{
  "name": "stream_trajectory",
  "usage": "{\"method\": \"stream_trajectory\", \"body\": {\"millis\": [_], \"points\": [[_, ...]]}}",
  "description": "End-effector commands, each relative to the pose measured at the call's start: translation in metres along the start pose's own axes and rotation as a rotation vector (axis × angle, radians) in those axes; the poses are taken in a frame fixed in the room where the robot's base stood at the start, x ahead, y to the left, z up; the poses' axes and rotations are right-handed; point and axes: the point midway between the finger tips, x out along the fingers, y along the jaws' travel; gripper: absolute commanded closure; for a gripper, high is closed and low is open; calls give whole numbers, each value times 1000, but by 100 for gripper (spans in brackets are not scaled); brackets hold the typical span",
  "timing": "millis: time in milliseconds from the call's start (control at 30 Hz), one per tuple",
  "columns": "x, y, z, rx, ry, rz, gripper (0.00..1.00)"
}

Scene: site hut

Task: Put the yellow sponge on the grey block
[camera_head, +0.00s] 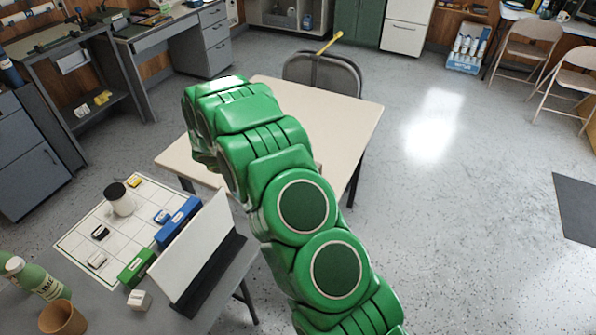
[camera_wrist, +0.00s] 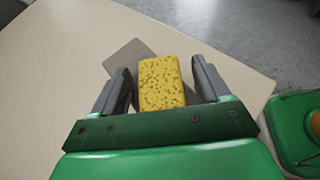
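The yellow sponge (camera_wrist: 162,84), speckled with dark pores, shows in the wrist view between the two fingers of my gripper (camera_wrist: 161,68). A narrow gap shows on each side of it, so the fingers look open and not pressed on it. A flat grey shape (camera_wrist: 125,55) shows just beyond the sponge's left side, partly hidden by it; it looks like the grey block, but I cannot tell its height or whether the sponge touches it. In the head view my green arm hides the gripper, sponge and block.
The beige table (camera_head: 345,110) is otherwise largely bare, with a dark chair (camera_head: 322,72) behind it. At left, a grey table holds a gridded board (camera_head: 75,240), a white upright panel (camera_head: 192,250), green bottles (camera_head: 38,279) and a brown cup (camera_head: 62,318). Open floor lies right.

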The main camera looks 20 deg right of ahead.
Motion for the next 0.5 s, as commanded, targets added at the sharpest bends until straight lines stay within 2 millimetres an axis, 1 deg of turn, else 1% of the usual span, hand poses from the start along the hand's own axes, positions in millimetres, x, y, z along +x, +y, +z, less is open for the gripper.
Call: {"method": "stream_trajectory", "body": {"millis": [300, 367, 500], "points": [[-2, 0, 2, 0, 1, 0, 24], [-7, 0, 2, 0, 0, 2, 24], [-28, 0, 2, -1, 0, 3, 24]]}}
